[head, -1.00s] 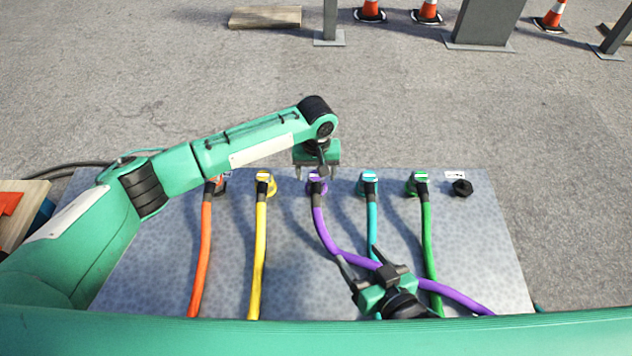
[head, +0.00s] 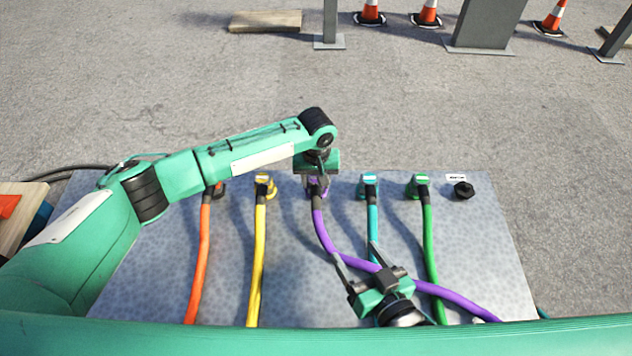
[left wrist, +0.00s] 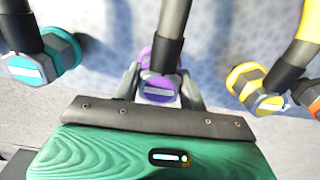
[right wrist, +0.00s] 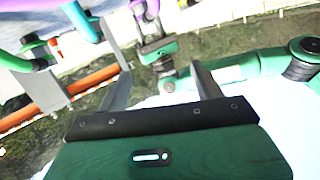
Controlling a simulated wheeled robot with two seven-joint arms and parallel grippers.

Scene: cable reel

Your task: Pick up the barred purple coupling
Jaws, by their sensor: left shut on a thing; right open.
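The purple coupling (head: 312,192) stands on the grey panel in the middle of the row, partly hidden by my left gripper. In the left wrist view the coupling (left wrist: 158,88) shows a white bar label and a black cable sleeve. My left gripper (left wrist: 160,80) is shut on it, a finger at each side. In the head view my left gripper (head: 318,182) comes down over it from behind. A purple cable (head: 330,240) runs from it toward the lower right. My right gripper (head: 356,252) is open over the panel's front, close to this cable; it holds nothing.
Orange, yellow (head: 264,185), teal (head: 369,184) and green (head: 419,185) couplings with cables stand in the same row. A black fitting (head: 463,190) is at the right end of the panel (head: 490,240). Traffic cones and posts stand far back on the open ground.

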